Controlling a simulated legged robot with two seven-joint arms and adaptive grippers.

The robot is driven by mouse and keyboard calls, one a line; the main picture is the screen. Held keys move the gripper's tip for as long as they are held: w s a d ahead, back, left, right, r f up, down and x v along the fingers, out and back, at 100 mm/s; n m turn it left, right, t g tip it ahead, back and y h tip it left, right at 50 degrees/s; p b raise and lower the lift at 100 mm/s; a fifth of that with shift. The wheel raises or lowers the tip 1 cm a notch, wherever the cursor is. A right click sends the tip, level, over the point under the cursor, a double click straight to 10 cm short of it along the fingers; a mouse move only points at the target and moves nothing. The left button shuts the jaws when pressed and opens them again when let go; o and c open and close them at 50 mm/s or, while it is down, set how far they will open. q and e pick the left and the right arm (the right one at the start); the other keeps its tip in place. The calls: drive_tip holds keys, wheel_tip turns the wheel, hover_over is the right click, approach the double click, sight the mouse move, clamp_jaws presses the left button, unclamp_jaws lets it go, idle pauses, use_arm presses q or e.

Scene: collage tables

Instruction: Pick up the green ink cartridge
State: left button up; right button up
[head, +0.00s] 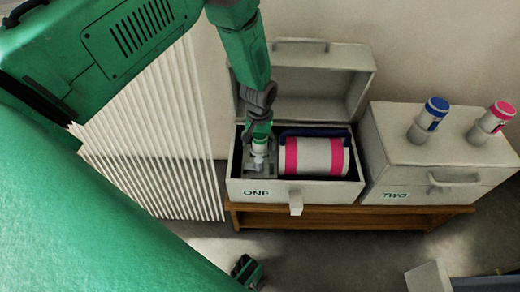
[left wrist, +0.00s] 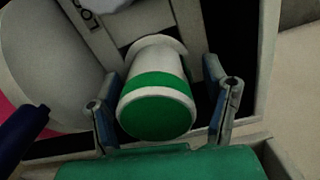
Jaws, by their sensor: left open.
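The green ink cartridge (left wrist: 157,95) is a white cylinder with a green band and a green end, seen between my left gripper's fingers in the left wrist view. In the head view the cartridge (head: 259,149) is partly hidden by the gripper, at the left end of open box ONE (head: 297,190). My left gripper (left wrist: 164,88) is open, one finger on each side of the cartridge; small gaps seem to show beside it. In the head view the left gripper (head: 260,157) reaches down into the box. My right gripper is not seen.
A large white cylinder with pink bands (head: 314,156) lies right of the cartridge, with a dark blue bar behind it. The raised lid (head: 318,80) stands behind. Closed box TWO (head: 440,155) carries a blue cartridge (head: 432,115) and a pink cartridge (head: 493,119). A wooden bench (head: 350,216) supports both boxes.

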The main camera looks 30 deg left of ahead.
use_arm(q)
drive_tip(key=shift+d, duration=0.1)
drive_tip(key=shift+c, duration=0.8)
drive_tip(key=c, duration=1.2)
